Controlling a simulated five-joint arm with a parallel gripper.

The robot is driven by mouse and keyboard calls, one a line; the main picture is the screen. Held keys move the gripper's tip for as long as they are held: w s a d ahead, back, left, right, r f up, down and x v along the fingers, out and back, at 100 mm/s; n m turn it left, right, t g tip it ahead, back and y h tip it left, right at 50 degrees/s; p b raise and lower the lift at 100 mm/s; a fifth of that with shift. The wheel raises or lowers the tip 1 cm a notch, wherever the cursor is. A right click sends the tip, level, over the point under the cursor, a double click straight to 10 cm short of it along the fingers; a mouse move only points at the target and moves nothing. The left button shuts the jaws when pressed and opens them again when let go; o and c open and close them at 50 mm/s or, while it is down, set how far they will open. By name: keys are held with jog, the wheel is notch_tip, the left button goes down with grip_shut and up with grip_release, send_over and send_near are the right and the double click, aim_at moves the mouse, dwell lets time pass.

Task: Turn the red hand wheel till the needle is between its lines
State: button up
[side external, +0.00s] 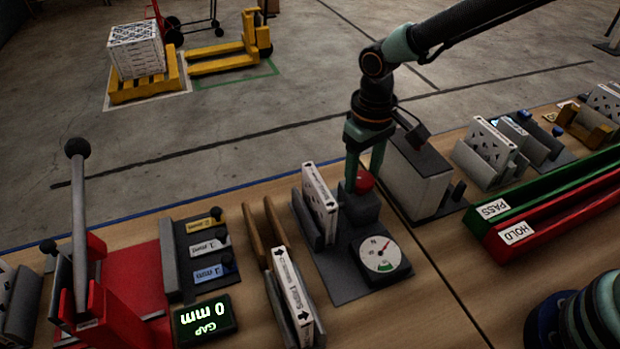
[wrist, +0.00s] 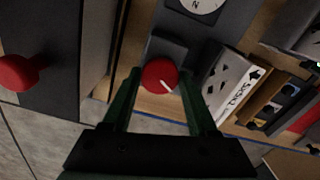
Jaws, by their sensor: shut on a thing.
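The red hand wheel (side external: 364,181) sits on a dark block behind the dial. In the wrist view the wheel (wrist: 157,74) is a round red knob with a white mark pointing to the lower right. My gripper (wrist: 159,78) points down with its green fingers on either side of the wheel, shut on it; in the side view my gripper (side external: 362,180) partly hides the wheel. The round white dial (side external: 380,254) has a green band at its lower edge. Its red needle points to the upper right, away from the green band. The wrist view cuts off the dial (wrist: 198,5).
A boxed filter (side external: 320,203) stands in a holder left of the wheel, another (side external: 292,290) nearer the front. A grey box (side external: 415,175) stands close on the right. A second red knob (wrist: 18,72) shows at the wrist view's left. Green and red trays lie right.

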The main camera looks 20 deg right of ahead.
jog(key=shift+m, duration=0.3)
jog(key=m, duration=0.4)
jog(key=shift+m, duration=0.3)
jog(key=m, duration=0.5)
jog(key=shift+r, duration=0.1)
jog(key=m, duration=0.5)
jog(key=shift+m, duration=0.4)
jog(key=m, duration=0.4)
jog(key=shift+m, duration=0.3)
jog(key=o, duration=1.4)
